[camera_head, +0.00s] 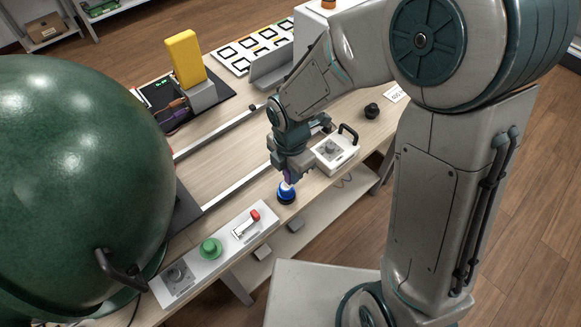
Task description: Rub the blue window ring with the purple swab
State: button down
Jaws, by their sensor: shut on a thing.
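My gripper (291,167) points down over the near edge of the wooden bench and is shut on the purple swab (291,176). Only a small purple part of the swab shows below the fingers. The blue window ring (286,190) sits on a dark round base on the bench, directly below the gripper. A pale patch shows between the purple part and the blue ring. The swab's lower end appears at or very close to the ring, but I cannot tell whether they touch.
A white panel with a green knob (210,248) and a red-handled lever (254,216) lies at the front left of the ring. A white box with a black handle (336,149) stands to the right. A yellow block (185,58) stands behind. Bare bench (212,160) lies left.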

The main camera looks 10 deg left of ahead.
notch_tip(320, 180, down, 3)
jog(key=shift+f+b, duration=0.1)
jog(key=shift+b, duration=0.7)
jog(key=shift+w+a+r+p, duration=0.3)
jog(key=shift+w+a, duration=0.3)
jog(key=shift+a, duration=0.15)
jog(key=shift+w+a, duration=0.55)
jog(key=shift+a, duration=0.1)
jog(key=shift+d, duration=0.1)
jog(key=shift+s+d, duration=0.6)
jog(key=shift+d, duration=0.05)
jog(key=shift+f+b, duration=0.3)
jog(key=shift+f, duration=0.3)
jog(key=shift+s+d+f, duration=0.15)
jog(key=shift+s+d, duration=0.55)
jog(key=shift+d, duration=0.05)
